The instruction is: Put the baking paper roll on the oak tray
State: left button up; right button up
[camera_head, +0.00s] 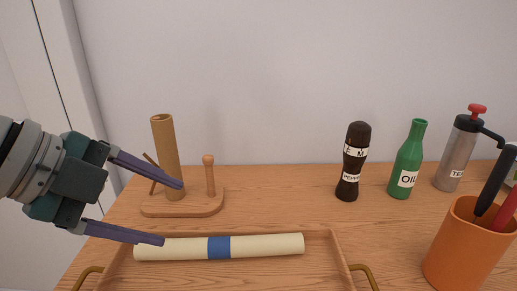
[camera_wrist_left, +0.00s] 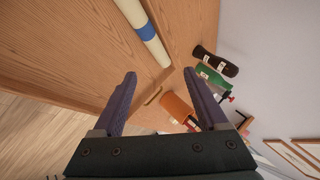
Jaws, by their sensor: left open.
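The baking paper roll (camera_head: 270,245), cream with a blue band, lies lengthwise within the oak tray (camera_head: 338,262), along its back wall. The tray has brass handles at both ends, and its front is cut off by the picture edge. My left gripper (camera_head: 171,212) is open and empty, above and behind the roll's left end, with its lower finger overlapping that end in the head view. In the left wrist view the roll (camera_wrist_left: 137,14) lies beyond the open fingers (camera_wrist_left: 160,75), apart from them. My right gripper is not in view.
A wooden stand (camera_head: 185,205) with a brown tube (camera_head: 165,155) and a peg is behind the left gripper. A pepper mill (camera_head: 351,165), green oil bottle (camera_head: 407,160), grey flask (camera_head: 458,152) and orange pot (camera_head: 465,250) stand at right. The counter's middle back is clear.

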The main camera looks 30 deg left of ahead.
pick_arm(q)
jog(key=s+d+f+n+g+y, duration=0.1)
jog(key=s+d+f+n+g, duration=0.1)
jog(key=s+n, duration=0.4)
jog(key=s+d+f+n+g+y, duration=0.1)
jog(key=s+d+f+n, duration=0.3)
jog(key=n, duration=0.5)
jog(key=shift+s+d+f+g+y, duration=0.2)
jog(key=shift+s+d+g+y, duration=0.2)
jog(key=shift+s+d+g, duration=0.65)
